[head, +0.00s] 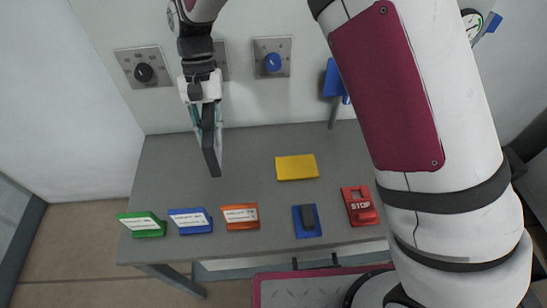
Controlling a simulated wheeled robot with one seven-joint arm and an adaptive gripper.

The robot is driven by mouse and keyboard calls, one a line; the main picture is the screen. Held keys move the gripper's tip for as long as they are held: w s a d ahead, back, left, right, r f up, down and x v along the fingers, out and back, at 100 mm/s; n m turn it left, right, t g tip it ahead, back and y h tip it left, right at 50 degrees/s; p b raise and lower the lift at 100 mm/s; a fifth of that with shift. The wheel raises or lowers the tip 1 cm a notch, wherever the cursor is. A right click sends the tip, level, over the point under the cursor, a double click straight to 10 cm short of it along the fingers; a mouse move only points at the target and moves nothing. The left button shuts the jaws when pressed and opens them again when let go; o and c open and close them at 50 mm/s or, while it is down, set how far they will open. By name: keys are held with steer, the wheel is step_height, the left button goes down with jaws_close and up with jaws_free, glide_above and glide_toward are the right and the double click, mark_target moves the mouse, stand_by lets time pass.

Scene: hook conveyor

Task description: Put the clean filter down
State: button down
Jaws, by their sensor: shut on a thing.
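My gripper (207,112) hangs over the left back part of the grey table (245,165), pointing down. It is shut on a thin, flat, dark panel with a light edge, which I take to be the filter (212,152). The filter hangs upright below the fingers, seen nearly edge-on. It appears to be above the tabletop; I cannot tell how far. Its faces are mostly turned away, so I cannot see whether it is clean.
Along the table's front lie a green labelled block (143,225), a blue one (190,221), an orange one (240,217), a blue base with a dark piece (307,221) and a red STOP block (360,206). A yellow pad (296,167) lies behind. Wall knobs (144,72) are behind the table.

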mark_target(211, 114)
steer(key=shift+w+f+p, duration=0.1)
steer(key=shift+f+p, duration=0.5)
steer(key=shift+f, duration=4.4)
steer(key=shift+f, duration=0.2)
steer(key=c, duration=1.4)
jaws_free()
steer(key=shift+c, duration=0.2)
steer(key=shift+r, duration=0.1)
steer(key=b+v, duration=0.2)
steer(key=v, duration=0.8)
steer(key=shift+w+r, duration=0.1)
steer(key=shift+r, duration=0.15)
steer(key=shift+v, duration=0.8)
steer(key=shift+d+r, duration=0.1)
steer(key=shift+r, duration=0.05)
